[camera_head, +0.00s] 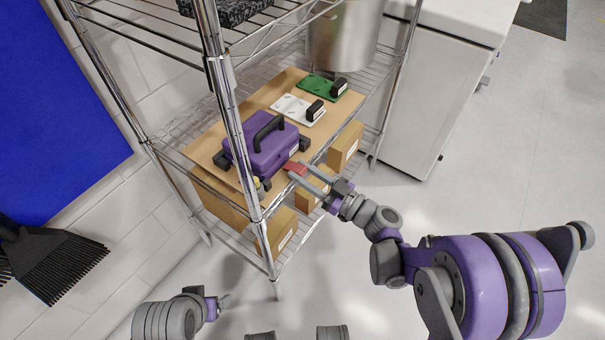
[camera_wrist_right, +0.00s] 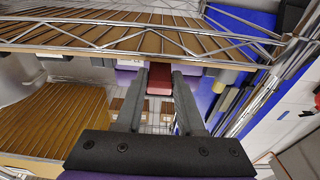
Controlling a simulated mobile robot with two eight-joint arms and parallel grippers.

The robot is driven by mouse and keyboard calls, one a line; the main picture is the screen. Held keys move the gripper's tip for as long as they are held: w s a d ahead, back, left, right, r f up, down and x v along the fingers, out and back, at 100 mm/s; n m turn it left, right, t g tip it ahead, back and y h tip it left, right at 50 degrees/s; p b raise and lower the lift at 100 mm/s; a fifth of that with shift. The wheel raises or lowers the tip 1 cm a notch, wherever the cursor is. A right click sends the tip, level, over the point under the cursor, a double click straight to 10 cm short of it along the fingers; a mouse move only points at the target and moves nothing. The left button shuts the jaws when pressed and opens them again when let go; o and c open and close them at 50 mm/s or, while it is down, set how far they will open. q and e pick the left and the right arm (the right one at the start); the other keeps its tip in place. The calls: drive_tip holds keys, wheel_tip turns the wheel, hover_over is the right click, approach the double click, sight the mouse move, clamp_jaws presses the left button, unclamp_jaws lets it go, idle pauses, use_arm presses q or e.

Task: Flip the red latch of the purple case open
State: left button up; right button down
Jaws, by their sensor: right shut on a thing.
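The purple case (camera_head: 262,158) stands on the brown board on the wire shelf, its black handle up. Its red latch (camera_head: 294,167) shows on the side facing my right arm. In the right wrist view, the red latch (camera_wrist_right: 159,82) lies between the fingertips, with the purple case (camera_wrist_right: 126,77) behind it. My right gripper (camera_head: 294,173) is shut on the latch, and its fingers partly cover it. The exact tilt of the latch is hard to tell. My left gripper (camera_head: 223,300) is low at the bottom left, away from the case; its fingers are too small to read.
A white plate (camera_head: 290,107) and a green plate (camera_head: 318,87), each with a black handle, lie behind the case. A metal shelf post (camera_head: 234,130) stands close before the case. Cardboard boxes (camera_head: 346,143) sit below. Open floor lies to the right.

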drive_tip(key=shift+f+y+b, duration=0.25)
drive_tip(key=shift+y+b, duration=0.35)
drive_tip(key=shift+a, duration=0.1)
drive_tip(key=c, duration=0.5)
unclamp_jaws()
drive_tip(key=shift+t, duration=0.4)
drive_tip(key=v, duration=1)
drive_tip(key=shift+s+d, duration=0.25)
drive_tip(key=shift+d, duration=0.1)
